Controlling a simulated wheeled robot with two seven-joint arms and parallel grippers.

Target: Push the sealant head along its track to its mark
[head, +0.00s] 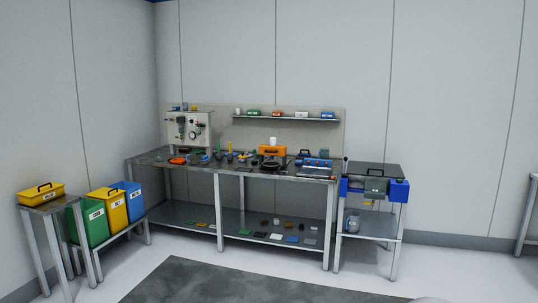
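Neither of my grippers is in the head view. The sealant head, its track and its mark are too small to make out for sure from this distance. A small metal stand (400,220) at the right end of the workbench carries a blue unit (399,190) with a dark grey box (376,187) at its front. I cannot tell whether this is the sealant station. A panel with a round gauge (195,135) stands at the back left of the workbench.
The long metal workbench (230,174) holds an orange case (272,150), a blue cylindrical part (316,162) and small tools. Green (93,224), yellow (112,209) and blue (131,200) bins stand left. A dark mat (230,285) lies on open floor in front.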

